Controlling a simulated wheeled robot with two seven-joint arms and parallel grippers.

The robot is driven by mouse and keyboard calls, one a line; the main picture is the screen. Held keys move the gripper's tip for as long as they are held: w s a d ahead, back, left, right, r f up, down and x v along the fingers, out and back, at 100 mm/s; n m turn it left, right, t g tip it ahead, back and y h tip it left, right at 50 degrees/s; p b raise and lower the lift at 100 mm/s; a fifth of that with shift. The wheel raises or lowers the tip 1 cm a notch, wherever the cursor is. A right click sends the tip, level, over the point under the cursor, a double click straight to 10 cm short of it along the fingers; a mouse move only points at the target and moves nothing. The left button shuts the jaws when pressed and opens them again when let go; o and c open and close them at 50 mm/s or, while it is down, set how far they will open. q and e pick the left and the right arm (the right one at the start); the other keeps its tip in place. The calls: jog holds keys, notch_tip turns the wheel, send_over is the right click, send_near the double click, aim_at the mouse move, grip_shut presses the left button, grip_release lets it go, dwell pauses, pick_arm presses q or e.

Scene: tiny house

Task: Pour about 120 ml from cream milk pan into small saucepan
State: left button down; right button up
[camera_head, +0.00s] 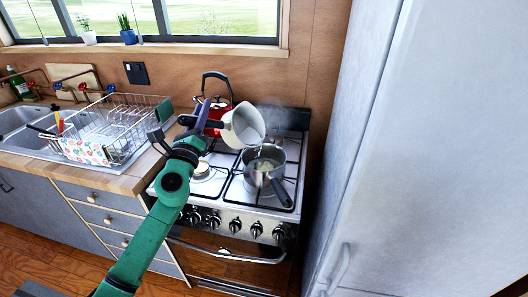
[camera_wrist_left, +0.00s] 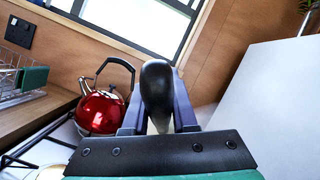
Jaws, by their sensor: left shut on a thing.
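The cream milk pan (camera_head: 243,127) is held up over the stove by its dark handle, its mouth tipped to the right above the small saucepan. My left gripper (camera_head: 202,118) is shut on that handle (camera_wrist_left: 156,85), which fills the space between the fingers in the left wrist view. The grey small saucepan (camera_head: 264,179) stands on the front right of the stove, handle toward the front right. Pale yellowish pieces show inside it. I cannot make out a clear stream between the pans. My right gripper is not in view.
A red kettle (camera_head: 217,109) stands at the back left of the stove, close behind the milk pan; it also shows in the left wrist view (camera_wrist_left: 100,112). A wire dish rack (camera_head: 125,118) is to the left. A tall pale cabinet (camera_head: 430,150) borders the stove's right.

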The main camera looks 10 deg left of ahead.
pick_arm(q)
jog(key=shift+s+d+r+m, duration=0.1)
jog(key=shift+d+r+m, duration=0.1)
jog(key=shift+r+m, duration=0.1)
jog(key=w+a+f+n+g+y+p, duration=0.2)
jog(key=w+a+f+n+g+p, duration=0.1)
jog(key=a+f+n, duration=0.5)
jog(key=w+a+p, duration=0.1)
jog(key=a, duration=0.1)
jog(key=shift+w+a+n+g+y, duration=0.3)
jog(key=shift+w+a+n, duration=0.05)
jog(key=shift+n, duration=0.05)
dwell(0.4)
dwell(0.9)
